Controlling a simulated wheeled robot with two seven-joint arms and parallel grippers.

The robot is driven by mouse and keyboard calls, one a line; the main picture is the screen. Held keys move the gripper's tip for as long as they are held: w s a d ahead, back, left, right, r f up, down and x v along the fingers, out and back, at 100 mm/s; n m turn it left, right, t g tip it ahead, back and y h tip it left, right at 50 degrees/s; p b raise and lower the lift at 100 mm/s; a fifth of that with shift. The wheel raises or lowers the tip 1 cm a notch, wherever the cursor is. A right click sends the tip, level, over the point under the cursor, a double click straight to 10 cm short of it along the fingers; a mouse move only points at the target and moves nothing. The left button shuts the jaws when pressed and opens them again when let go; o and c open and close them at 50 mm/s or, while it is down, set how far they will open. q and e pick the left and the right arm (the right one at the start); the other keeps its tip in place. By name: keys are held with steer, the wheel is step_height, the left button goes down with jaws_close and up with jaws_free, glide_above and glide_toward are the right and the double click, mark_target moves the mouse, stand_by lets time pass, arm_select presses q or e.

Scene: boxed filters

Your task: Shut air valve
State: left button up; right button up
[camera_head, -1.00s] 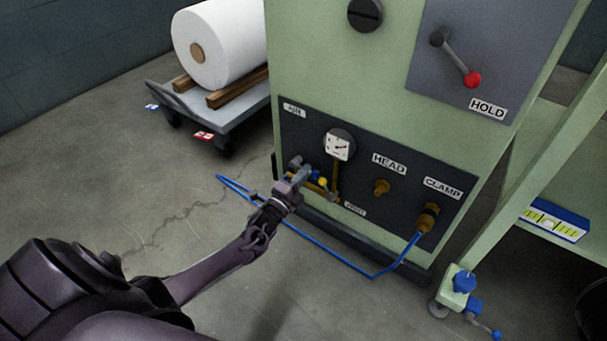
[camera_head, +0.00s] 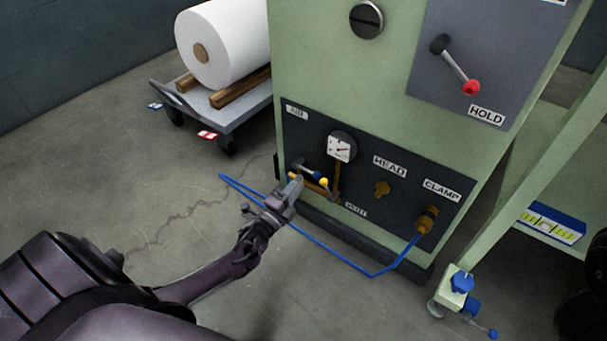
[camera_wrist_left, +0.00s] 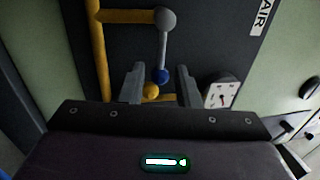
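The air valve's lever (camera_head: 308,168) is grey with a blue knob (camera_head: 317,174), low on the dark panel under the AIR label (camera_head: 297,112). In the left wrist view the lever (camera_wrist_left: 163,48) runs from a grey ball down to its blue knob (camera_wrist_left: 160,76), square to the short brass pipe beside the ball. My left gripper (camera_head: 291,196) is at the lower left of the valve. Its fingers (camera_wrist_left: 160,86) are apart, with the blue knob seen between them; contact is not visible. My right gripper does not show.
A gauge (camera_head: 341,148) sits right of the valve. A blue hose (camera_head: 330,252) runs along the floor to the CLAMP fitting (camera_head: 428,217). A cart (camera_head: 226,119) with a white roll (camera_head: 222,45) stands behind left. A red-knobbed HOLD lever (camera_head: 456,67) is above.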

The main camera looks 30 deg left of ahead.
arm_select(q)
steer(key=shift+p+v, duration=0.35)
steer(key=shift+v, duration=1.3)
steer(key=shift+d+r, duration=0.1)
